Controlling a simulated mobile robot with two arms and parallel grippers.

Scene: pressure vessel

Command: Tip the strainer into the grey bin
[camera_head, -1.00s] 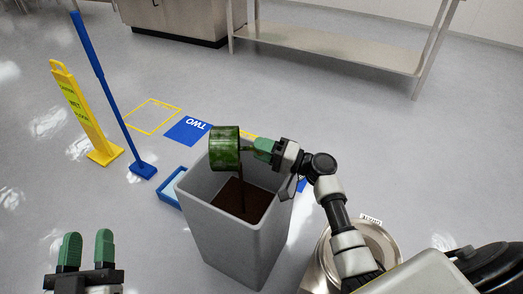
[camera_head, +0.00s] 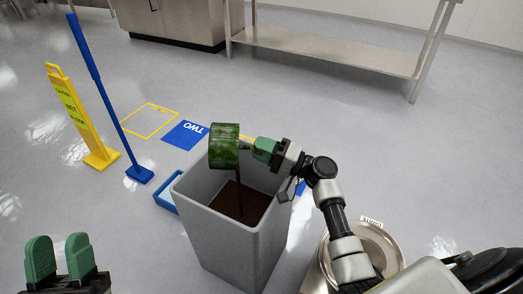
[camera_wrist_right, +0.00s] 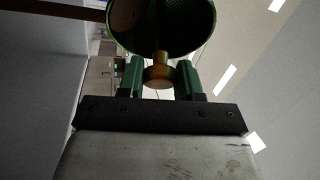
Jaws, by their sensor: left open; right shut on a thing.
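The green strainer (camera_head: 224,146) is a short cylinder lying on its side above the open grey bin (camera_head: 228,250). My right gripper (camera_head: 264,149) is shut on its handle from the right. A thin brown stream (camera_head: 238,176) hangs from the strainer down into the bin, where a dark brown mass (camera_head: 250,201) shows. In the right wrist view, the handle (camera_wrist_right: 160,75) is between the green fingers and the strainer's round opening (camera_wrist_right: 162,22) is at the top. My left gripper (camera_head: 59,262) is open and empty at the lower left, apart from everything.
A metal pot with a label (camera_head: 376,246) stands right of the bin, partly behind my right arm. A yellow wet-floor sign (camera_head: 82,120) and a blue-handled tool (camera_head: 105,95) stand at left.

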